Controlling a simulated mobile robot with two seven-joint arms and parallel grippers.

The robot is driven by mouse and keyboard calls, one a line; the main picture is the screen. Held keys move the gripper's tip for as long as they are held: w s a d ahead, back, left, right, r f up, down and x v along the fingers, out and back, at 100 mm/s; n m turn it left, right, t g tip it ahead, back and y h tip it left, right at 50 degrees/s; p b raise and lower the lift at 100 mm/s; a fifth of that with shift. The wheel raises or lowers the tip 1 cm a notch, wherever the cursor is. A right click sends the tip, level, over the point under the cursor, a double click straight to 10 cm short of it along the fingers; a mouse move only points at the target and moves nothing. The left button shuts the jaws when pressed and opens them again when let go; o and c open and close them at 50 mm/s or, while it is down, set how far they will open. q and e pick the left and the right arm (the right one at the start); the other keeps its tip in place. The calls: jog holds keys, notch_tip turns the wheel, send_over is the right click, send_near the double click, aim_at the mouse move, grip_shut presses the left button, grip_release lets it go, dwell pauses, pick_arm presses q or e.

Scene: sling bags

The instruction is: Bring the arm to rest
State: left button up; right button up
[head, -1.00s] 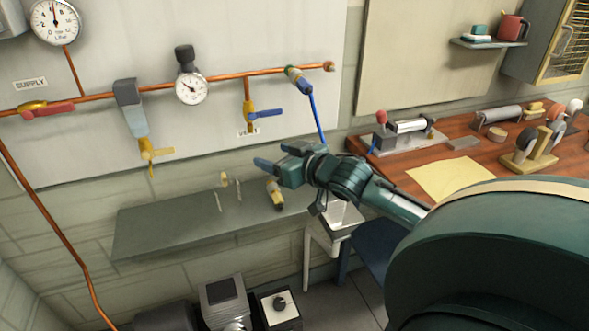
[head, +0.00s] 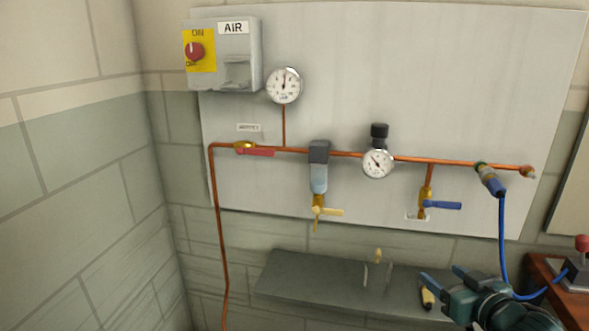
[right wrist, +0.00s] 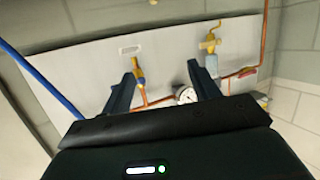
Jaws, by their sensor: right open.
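My right gripper (head: 443,277) is at the lower right of the head view, in front of the grey shelf (head: 320,284). Its two blue-grey fingers are apart with nothing between them. In the right wrist view the open fingers (right wrist: 164,66) point at the wall panel, with the small gauge (right wrist: 187,95) and yellow valve parts beyond. Most of my right arm is outside the head view. My left gripper is not in view.
A pale wall panel (head: 450,70) carries a copper pipe, gauges, valves and the AIR switch box (head: 222,55). A blue hose (head: 502,240) hangs from the coupling (head: 490,179) and passes behind or beside my right gripper. A wooden bench (head: 545,270) stands at the right.

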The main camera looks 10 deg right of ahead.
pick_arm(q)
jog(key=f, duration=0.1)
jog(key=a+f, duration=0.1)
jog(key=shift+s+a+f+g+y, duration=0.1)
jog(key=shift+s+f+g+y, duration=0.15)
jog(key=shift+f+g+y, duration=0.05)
pick_arm(e)
jog(key=s+a+f+n+g+y, duration=0.1)
jog(key=s+a+f+g, duration=0.3)
jog(key=s+a+f, duration=1.4)
jog(key=a+f+y, duration=0.1)
jog(key=a+f, duration=0.2)
jog(key=f, duration=0.1)
jog(key=shift+s+a+n, duration=0.2)
jog(key=shift+s+n, duration=0.15)
jog(key=shift+n, duration=0.05)
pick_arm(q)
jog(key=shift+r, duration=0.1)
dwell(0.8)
